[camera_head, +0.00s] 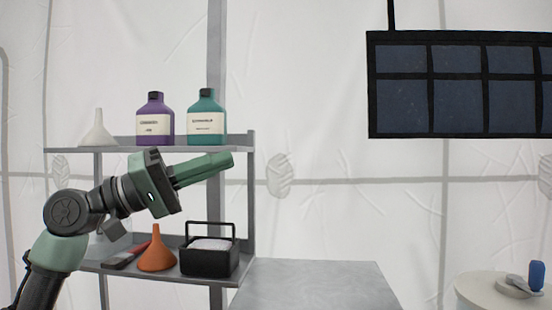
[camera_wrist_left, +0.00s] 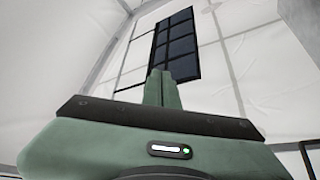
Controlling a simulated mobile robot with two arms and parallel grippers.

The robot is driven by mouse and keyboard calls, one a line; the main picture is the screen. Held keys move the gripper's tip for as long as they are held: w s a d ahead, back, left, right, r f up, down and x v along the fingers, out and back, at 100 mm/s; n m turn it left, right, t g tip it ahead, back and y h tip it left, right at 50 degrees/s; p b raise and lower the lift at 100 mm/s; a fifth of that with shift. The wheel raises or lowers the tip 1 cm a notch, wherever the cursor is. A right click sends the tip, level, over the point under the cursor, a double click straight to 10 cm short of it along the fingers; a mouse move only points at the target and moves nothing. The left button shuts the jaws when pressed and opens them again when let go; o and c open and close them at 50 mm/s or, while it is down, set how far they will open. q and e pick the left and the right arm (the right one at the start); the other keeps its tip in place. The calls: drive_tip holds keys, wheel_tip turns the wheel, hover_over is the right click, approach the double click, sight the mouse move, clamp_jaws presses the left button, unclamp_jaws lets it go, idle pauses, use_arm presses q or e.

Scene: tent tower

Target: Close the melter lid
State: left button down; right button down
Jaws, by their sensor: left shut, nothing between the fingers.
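My left gripper (camera_head: 230,160) is raised in front of the shelf unit, pointing right and slightly up. Its fingers are together with nothing between them. In the left wrist view its shut fingers (camera_wrist_left: 159,76) point toward the tent wall and the dark panel. No melter or lid can be made out in either view. My right gripper is in neither view.
A metal shelf (camera_head: 70,149) holds a white funnel (camera_head: 98,130), a purple bottle (camera_head: 155,121) and a teal bottle (camera_head: 206,119). Below are an orange funnel (camera_head: 156,253) and a black caddy (camera_head: 208,262). A grey tabletop (camera_head: 315,285) is clear. A dark panel (camera_head: 455,90) hangs upper right.

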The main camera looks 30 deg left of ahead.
use_arm(q)
drive_tip(key=r+p+x, duration=0.1)
drive_tip(key=p+x, duration=0.7)
drive_tip(key=x, duration=0.2)
drive_tip(key=s+d+f, duration=0.1)
drive_tip(key=s+d+f+b, duration=0.1)
drive_tip(key=f, duration=0.1)
drive_tip(key=shift+s+f, duration=0.25)
drive_tip(key=shift+s, duration=0.15)
